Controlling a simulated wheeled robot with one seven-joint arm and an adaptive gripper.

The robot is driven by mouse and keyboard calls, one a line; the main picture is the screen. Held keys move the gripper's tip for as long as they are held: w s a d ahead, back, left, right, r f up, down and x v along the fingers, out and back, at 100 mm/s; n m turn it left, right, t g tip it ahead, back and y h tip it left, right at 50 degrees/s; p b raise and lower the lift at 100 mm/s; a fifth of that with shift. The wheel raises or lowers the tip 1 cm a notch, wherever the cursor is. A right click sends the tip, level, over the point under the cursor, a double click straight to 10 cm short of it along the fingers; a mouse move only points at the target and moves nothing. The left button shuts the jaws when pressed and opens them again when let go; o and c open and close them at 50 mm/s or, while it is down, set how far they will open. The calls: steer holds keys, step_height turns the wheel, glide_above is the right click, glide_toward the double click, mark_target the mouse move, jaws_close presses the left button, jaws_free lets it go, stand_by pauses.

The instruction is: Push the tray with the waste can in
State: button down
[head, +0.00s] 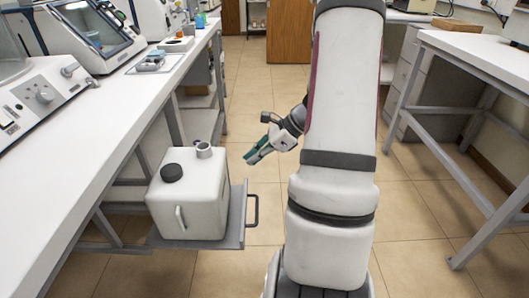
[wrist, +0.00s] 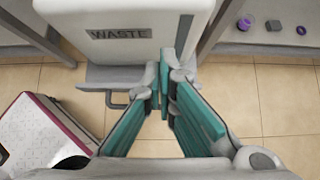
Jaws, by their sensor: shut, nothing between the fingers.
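The white waste can (head: 183,218) with a black cap stands upright on the grey tray (head: 237,214). The tray is slid out from under the left bench, and its dark handle (head: 252,210) faces right. In the wrist view the can (wrist: 175,12) shows its WASTE label, with the tray (wrist: 97,77) and handle (wrist: 114,100) below it. My gripper (head: 257,153), with teal fingers, is shut and empty, in the air beyond and above the tray's handle side. In the wrist view its fingertips (wrist: 164,78) lie right of the handle, apart from it as far as I can tell.
The left white bench (head: 117,112) carries lab machines, and its grey legs stand around the tray. Another bench (head: 478,55) stands at the right.

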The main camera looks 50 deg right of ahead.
mark_target(164, 158)
steer(key=shift+w+a+f+b, duration=0.2)
steer(key=shift+w+a+b, duration=0.1)
steer(key=shift+w+a, duration=0.55)
steer(key=shift+w+a+f+b, duration=0.2)
steer(key=shift+w+a, duration=0.4)
steer(key=shift+w, duration=0.45)
steer(key=w+a, duration=0.4)
steer(key=w, duration=0.1)
steer(key=w+a, duration=0.5)
steer(key=w, duration=0.1)
steer(key=w+a, duration=0.4)
steer(key=w, duration=0.2)
steer(key=shift+w+a+p, duration=0.2)
steer(key=shift+a+p, duration=0.1)
steer(key=shift+p, duration=0.05)
